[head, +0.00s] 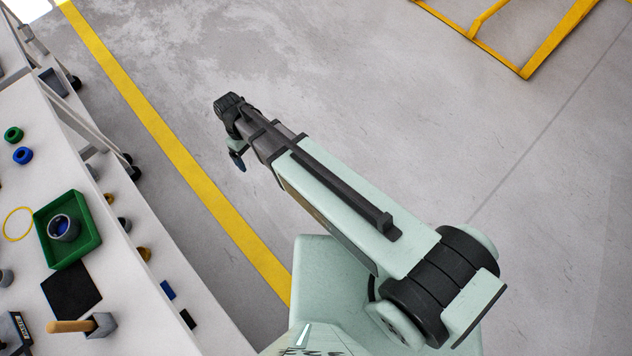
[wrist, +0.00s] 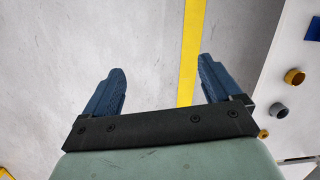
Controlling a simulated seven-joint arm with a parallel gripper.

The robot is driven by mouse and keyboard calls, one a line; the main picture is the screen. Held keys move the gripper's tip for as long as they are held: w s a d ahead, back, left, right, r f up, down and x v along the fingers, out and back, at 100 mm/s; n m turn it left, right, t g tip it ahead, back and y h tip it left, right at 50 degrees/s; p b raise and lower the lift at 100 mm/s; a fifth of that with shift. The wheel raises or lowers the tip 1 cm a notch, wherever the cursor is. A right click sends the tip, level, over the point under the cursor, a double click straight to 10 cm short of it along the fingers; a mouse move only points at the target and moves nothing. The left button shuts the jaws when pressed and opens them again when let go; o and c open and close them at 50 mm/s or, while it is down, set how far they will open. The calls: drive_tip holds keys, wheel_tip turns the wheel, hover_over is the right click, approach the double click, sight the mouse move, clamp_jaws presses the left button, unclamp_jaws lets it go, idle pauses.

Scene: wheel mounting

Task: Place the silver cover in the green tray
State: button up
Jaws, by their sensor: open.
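The green tray (head: 70,262) lies on the white table at the left of the head view. A round cup-like part (head: 63,228) with a silver-grey rim and dark blue inside sits in it; I cannot tell whether it is the silver cover. A small grey round part (head: 124,223) lies right of the tray, and a grey part also shows in the wrist view (wrist: 279,110). Another grey part (head: 5,277) is cut by the left edge. My gripper (wrist: 162,65) is open and empty over the floor, well right of the table; it also shows in the head view (head: 238,160).
The white table (head: 115,290) also bears a hammer (head: 75,326), a black square (head: 70,291), a yellow ring (head: 18,224), green (head: 13,134) and blue (head: 23,155) rings and gold parts (head: 144,254). A yellow floor line (head: 185,165) runs between table and arm. The floor around my gripper is clear.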

drive_tip(key=s+d+f+m+g, duration=0.15)
drive_tip(key=d+f, duration=0.25)
drive_tip(key=d, duration=0.4)
drive_tip(key=s+d+f+m, duration=0.1)
drive_tip(key=d+f+m, duration=0.15)
drive_tip(key=d, duration=0.45)
drive_tip(key=s+d+f+m+g, duration=0.1)
drive_tip(key=d+f, duration=0.3)
drive_tip(key=d, duration=0.4)
drive_tip(key=s+d+f+m+g, duration=0.1)
drive_tip(key=s+d+f+m, duration=0.2)
drive_tip(key=s+d, duration=0.5)
drive_tip(key=s+d+f+m+g+y, duration=0.1)
drive_tip(key=s+d+f+m, duration=0.1)
drive_tip(key=s+d, duration=0.6)
drive_tip(key=shift+s+d+f+m, duration=0.3)
drive_tip(key=shift+f+m, duration=0.1)
drive_tip(key=shift+m, duration=0.3)
